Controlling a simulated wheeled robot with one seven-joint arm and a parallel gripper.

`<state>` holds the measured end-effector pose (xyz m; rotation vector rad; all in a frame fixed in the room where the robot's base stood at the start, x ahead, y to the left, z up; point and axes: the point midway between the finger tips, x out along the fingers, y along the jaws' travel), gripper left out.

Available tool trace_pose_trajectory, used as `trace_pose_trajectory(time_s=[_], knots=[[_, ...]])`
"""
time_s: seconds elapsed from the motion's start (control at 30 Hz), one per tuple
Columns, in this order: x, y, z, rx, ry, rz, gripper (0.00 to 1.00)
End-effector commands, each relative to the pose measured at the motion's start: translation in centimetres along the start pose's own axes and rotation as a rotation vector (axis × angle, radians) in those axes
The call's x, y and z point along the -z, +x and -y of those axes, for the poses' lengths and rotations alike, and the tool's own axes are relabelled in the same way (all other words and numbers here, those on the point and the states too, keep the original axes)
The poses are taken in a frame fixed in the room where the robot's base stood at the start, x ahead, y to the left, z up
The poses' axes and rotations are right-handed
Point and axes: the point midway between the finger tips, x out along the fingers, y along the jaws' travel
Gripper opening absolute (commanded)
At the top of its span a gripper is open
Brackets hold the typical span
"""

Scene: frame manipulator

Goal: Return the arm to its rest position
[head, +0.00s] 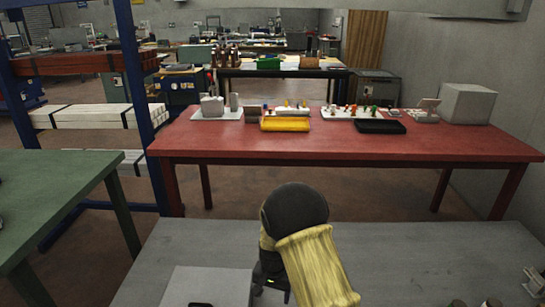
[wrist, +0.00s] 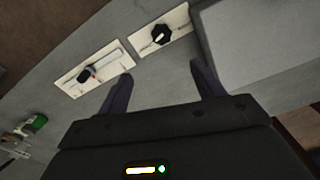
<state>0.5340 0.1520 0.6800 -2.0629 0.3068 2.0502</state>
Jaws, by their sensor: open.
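My gripper (wrist: 162,70) shows in the wrist view with its two dark fingers spread apart and nothing between them. It is above a grey surface (wrist: 75,115). My arm (head: 310,255), black and yellow, rises at the bottom centre of the head view, in front of the grey bench (head: 420,260). The gripper itself cannot be made out in the head view.
Beyond the fingers lie a white plate with a dark-handled item (wrist: 112,58) and another with a black knob (wrist: 178,22). A grey block (wrist: 255,50) is at right, a green item (wrist: 36,122) at left. A red table (head: 350,146) stands farther off.

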Motion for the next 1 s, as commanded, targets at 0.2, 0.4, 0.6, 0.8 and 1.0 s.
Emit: trace_pose_trajectory(time_s=[0.2, 0.4, 0.6, 0.8, 1.0], knots=[[-0.8, -5.5, -4.3, 0.03, -0.04, -0.035, 0.67], [-3.0, -10.6, -9.1, 0.051, -0.105, -0.082, 0.67], [-6.4, -14.5, -13.7, 0.056, -0.176, -0.135, 0.67], [-9.6, -16.7, -17.0, 0.048, -0.238, -0.18, 0.67], [-12.3, -17.8, -19.2, 0.035, -0.284, -0.214, 0.67]])
